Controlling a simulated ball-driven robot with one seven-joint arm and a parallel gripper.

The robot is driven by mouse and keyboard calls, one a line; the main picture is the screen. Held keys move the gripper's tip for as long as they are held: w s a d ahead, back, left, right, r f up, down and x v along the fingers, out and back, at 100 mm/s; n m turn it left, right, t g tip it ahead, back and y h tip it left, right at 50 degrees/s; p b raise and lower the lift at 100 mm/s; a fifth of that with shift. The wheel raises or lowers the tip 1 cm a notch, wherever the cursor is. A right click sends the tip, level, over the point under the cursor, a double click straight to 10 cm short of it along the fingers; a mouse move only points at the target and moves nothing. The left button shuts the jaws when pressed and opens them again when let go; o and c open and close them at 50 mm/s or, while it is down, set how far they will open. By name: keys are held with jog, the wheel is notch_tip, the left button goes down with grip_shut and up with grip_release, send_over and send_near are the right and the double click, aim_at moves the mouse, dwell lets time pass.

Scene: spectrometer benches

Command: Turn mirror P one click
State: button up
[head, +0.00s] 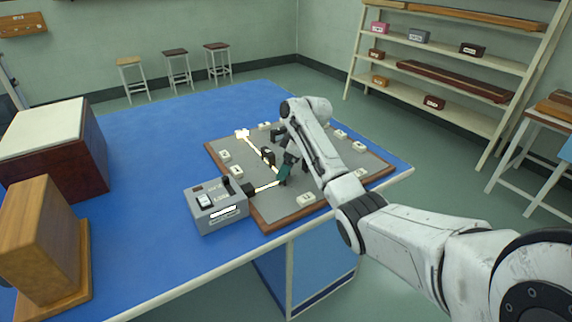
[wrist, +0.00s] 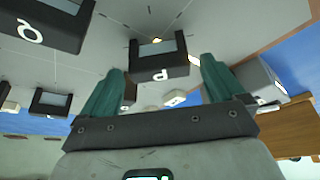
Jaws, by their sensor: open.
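Mirror P (wrist: 160,60) is a dark block with a pale glassy face and a white letter, upside down in the wrist view. My gripper (wrist: 163,66) is open, with one green finger on each side of mirror P in that picture. I cannot tell whether either finger touches it. In the head view my gripper (head: 286,168) is low over the grey board (head: 222,150), and the arm and fingers largely hide mirror P. A bright beam runs from the grey lamp box (head: 217,205) to the gripper area, then back left to a bright spot (head: 242,133).
A dark mount (head: 267,155) stands close left of my gripper. Another block marked Q (wrist: 45,22) is at the upper left of the wrist view. Several small white labelled tags lie on the board. A wooden block (head: 40,240) and a larger box (head: 55,150) stand left on the blue table (head: 150,260).

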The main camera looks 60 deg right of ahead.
jog(key=v, duration=1)
jog(key=shift+s+r, duration=0.2)
jog(key=shift+r, duration=0.15)
